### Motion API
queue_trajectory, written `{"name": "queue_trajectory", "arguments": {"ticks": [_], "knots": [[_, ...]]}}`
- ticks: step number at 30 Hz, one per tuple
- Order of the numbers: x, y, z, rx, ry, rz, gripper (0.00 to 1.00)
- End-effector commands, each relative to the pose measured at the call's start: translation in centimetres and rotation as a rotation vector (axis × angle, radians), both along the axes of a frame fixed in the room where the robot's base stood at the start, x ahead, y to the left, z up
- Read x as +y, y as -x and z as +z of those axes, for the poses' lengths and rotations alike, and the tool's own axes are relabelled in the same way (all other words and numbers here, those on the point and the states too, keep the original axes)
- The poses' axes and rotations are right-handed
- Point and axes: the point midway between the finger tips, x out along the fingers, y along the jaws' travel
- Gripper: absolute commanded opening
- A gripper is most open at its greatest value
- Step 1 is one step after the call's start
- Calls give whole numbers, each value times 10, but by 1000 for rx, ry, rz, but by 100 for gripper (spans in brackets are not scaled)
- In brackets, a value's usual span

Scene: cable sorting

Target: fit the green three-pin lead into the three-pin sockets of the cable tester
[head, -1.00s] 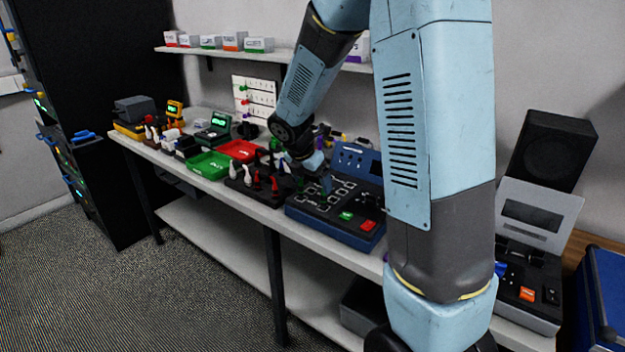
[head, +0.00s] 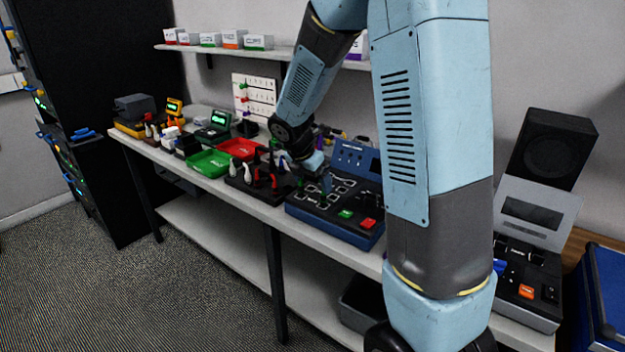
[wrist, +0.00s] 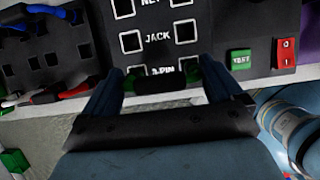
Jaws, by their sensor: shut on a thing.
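The cable tester is a blue case with a black panel (head: 330,232) on the bench; its panel (wrist: 217,38) fills the top of the wrist view, with square sockets in rows labelled NET, JACK and 3-PIN. My gripper (wrist: 162,84) is shut on the green three-pin lead (wrist: 160,82), which shows a black middle and green ends between the two blue fingers. The green ends overlap the 3-PIN sockets (wrist: 190,64); I cannot tell whether the pins are in them. In the head view my gripper (head: 313,178) is over the tester's left part, and the lead is mostly hidden.
A dark rack (head: 262,193) with red, white and other leads stands just left of the tester; it also shows in the wrist view (wrist: 45,62). Green (head: 208,164) and red (head: 238,149) trays lie farther left. A green TEST button (wrist: 240,60) and red switch (wrist: 286,52) are at the panel's right.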

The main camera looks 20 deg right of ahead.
Motion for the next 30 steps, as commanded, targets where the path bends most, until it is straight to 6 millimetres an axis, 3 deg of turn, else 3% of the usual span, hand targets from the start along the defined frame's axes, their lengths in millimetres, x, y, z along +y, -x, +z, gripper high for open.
{"name": "queue_trajectory", "arguments": {"ticks": [13, 14, 15, 30], "knots": [[0, 0, -2, 0, 0, 0, 60], [0, 0, -2, 0, 0, 0, 95], [0, 0, -2, 0, 0, 0, 99], [0, -1, 3, -1, 0, 0, 100]]}}
